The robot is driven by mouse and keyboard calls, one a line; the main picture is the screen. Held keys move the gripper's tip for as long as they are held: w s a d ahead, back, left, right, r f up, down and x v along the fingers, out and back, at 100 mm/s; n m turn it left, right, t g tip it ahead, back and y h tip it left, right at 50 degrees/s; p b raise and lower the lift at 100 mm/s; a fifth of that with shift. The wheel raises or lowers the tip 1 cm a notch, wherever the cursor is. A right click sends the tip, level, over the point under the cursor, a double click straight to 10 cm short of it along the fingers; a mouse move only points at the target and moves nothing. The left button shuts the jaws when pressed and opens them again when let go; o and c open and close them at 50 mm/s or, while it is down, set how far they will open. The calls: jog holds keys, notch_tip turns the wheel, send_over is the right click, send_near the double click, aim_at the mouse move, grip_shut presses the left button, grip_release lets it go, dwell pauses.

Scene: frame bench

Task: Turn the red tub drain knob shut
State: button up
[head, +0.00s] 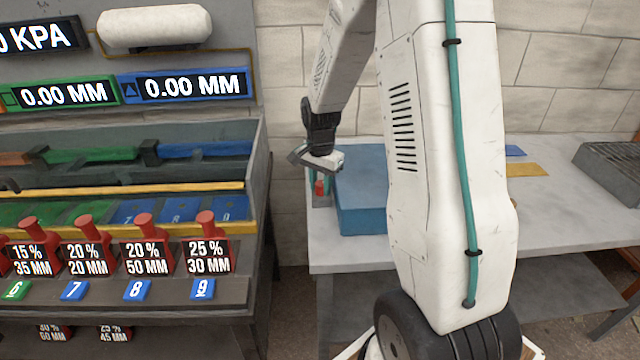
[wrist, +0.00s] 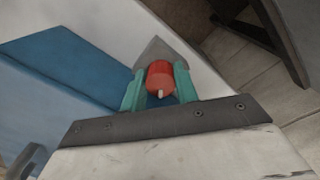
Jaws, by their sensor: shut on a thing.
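The red drain knob (wrist: 160,74) sits between the two teal fingers of my gripper (wrist: 160,92) in the wrist view. The fingers are shut on it from both sides, and a small pale pin shows at its near end. In the head view the red knob (head: 319,187) shows small below my gripper (head: 322,180), at the left side of the blue tub (head: 362,215). The blue tub also shows at the left in the wrist view (wrist: 75,75). My arm covers the tub's right part in the head view.
The tub stands on a grey table (head: 335,258), whose left edge is near the knob. A bench with several red-knobbed, numbered weights (head: 205,250) stands at the left across a narrow gap. A grey ribbed block (head: 610,165) lies at the far right.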

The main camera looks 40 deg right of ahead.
jog(key=shift+n, duration=0.6)
jog(key=o, duration=1)
jog(key=shift+s, duration=0.1)
